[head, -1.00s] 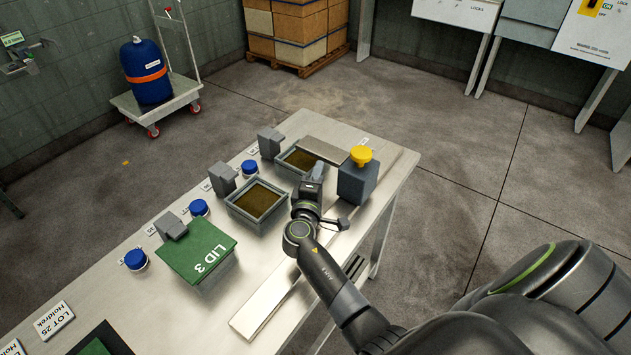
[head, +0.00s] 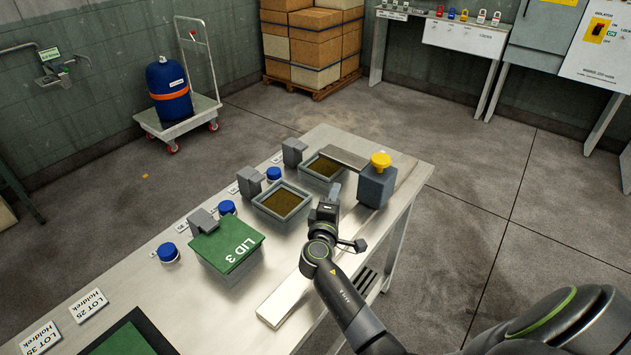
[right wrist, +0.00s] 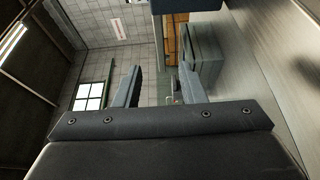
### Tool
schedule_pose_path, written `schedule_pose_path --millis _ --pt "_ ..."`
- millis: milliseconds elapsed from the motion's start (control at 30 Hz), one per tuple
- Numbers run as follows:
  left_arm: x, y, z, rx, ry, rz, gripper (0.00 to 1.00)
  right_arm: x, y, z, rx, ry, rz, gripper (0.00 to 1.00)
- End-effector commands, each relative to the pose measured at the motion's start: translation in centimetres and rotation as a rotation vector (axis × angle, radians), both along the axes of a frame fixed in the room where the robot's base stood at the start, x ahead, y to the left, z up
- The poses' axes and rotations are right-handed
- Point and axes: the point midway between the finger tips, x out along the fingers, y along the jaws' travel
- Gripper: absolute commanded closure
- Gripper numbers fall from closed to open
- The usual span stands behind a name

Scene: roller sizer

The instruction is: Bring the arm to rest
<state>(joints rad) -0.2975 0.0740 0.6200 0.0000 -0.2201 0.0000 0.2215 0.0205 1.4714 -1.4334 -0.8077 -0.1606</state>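My right arm reaches in from the lower right in the head view. Its gripper (head: 326,210) is above the steel table, between the open grey box and the grey block with a yellow knob. In the right wrist view the two fingers of my right gripper (right wrist: 160,80) stand apart with nothing between them. My left arm and gripper are not in view.
The steel table (head: 150,290) holds a green box marked LID 3 (head: 232,245), two open boxes with brown contents (head: 282,202), blue-capped jars (head: 168,252) and a grey block with a yellow knob (head: 377,187). Open floor (head: 480,220) lies to the right.

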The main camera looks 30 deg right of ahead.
Motion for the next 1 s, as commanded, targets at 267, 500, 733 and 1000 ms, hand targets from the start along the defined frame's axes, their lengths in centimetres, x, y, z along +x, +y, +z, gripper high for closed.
schedule_pose_path --millis 267,500,733,1000 --pt "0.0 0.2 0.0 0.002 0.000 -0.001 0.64 -1.0 -0.6 -0.5 0.035 -0.002 -0.020 0.63" --pt "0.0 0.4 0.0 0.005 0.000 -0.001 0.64 -10.1 -3.9 -4.7 0.387 -0.020 -0.186 0.63" --pt "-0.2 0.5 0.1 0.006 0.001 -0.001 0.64 -20.9 -3.7 -8.5 0.804 0.024 -0.345 0.63" --pt "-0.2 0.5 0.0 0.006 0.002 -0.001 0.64 -29.9 0.1 -9.2 1.157 0.140 -0.432 0.63"
